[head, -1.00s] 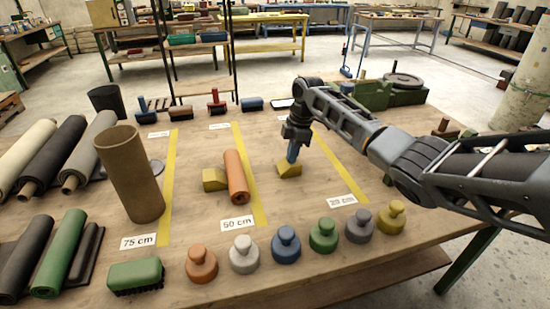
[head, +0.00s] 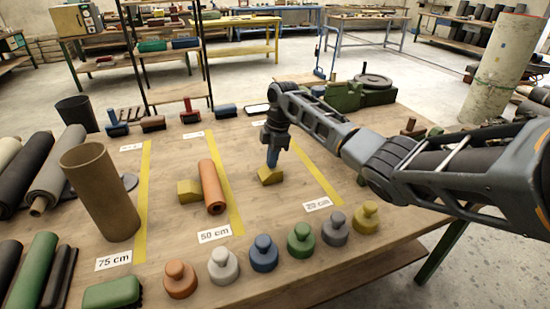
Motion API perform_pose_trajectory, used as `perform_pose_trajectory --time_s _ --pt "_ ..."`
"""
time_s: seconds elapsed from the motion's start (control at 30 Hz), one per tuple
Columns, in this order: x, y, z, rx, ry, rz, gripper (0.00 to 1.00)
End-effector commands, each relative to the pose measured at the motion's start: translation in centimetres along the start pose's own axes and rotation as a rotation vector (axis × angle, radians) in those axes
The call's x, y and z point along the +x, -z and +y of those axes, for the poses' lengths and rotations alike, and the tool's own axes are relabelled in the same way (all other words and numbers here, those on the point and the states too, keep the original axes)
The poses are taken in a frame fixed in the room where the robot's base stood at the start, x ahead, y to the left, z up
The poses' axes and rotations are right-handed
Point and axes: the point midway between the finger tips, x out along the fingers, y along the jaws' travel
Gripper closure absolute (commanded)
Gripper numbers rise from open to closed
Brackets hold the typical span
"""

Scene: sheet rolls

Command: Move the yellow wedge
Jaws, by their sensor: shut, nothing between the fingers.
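One yellow wedge (head: 270,176) sits on the wooden table between the 50 cm and 20 cm yellow strips. A second yellow wedge (head: 189,191) lies further left, against the left side of an orange roll (head: 212,187). My gripper (head: 272,162) points straight down over the right-hand wedge.
A brown tube (head: 100,192) stands upright at left. Several knobbed weights (head: 263,254) line the front edge, beside a green brush (head: 112,293). Dark rolls lie at far left. Green machinery (head: 362,92) stands at the back right. The table between the strips is mostly clear.

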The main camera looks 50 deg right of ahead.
Motion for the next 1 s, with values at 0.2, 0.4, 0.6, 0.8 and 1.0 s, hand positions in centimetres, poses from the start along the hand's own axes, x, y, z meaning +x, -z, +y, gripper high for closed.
perform_pose_trajectory --time_s 0.2,0.4,0.6,0.8,1.0 --pt "-0.2 -1.4 0.0 0.002 -0.001 0.001 1.00" --pt "-0.8 -4.8 0.1 0.004 -0.002 0.001 1.00" --pt "-1.4 -8.5 0.1 0.002 -0.002 0.001 1.00" --pt "-1.9 -10.7 0.1 0.000 -0.002 0.001 1.00" --pt "-2.1 -11.2 0.1 -0.002 -0.002 0.001 1.00"
